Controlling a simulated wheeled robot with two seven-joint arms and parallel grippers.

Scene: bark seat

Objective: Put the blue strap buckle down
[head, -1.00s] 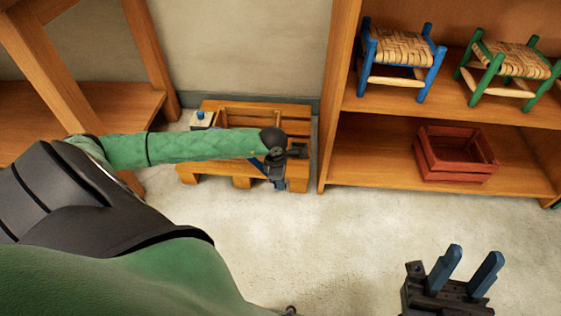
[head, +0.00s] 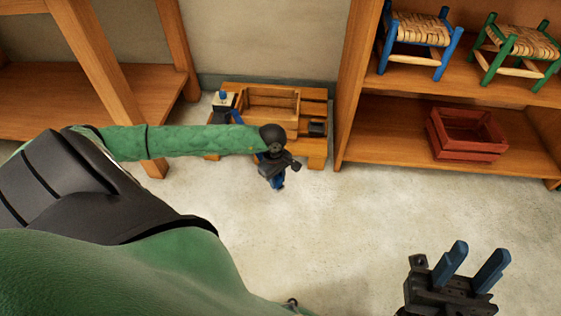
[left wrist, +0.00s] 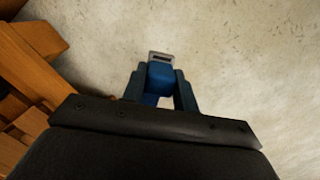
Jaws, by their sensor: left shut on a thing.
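The blue strap buckle (left wrist: 160,75) is a blue strap piece with a pale metal end, seen in the left wrist view. My left gripper (left wrist: 160,88) is shut on it, one finger on each side. The metal end points out past the fingertips, over pale floor. In the head view my left gripper (head: 276,183) hangs just in front of the low wooden platform, and the buckle is too small to make out there. Its height above the floor is hard to tell. My right gripper (head: 470,266) is open and empty at the lower right, its two blue fingers apart.
The low wooden platform (head: 316,163) bears a wooden tray (head: 262,93), a white item with a blue top (head: 223,100) and a dark item (head: 317,128). A right-hand shelf holds a red crate (head: 466,150), a blue stool (head: 417,45) and a green stool (head: 520,55). Floor in front is clear.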

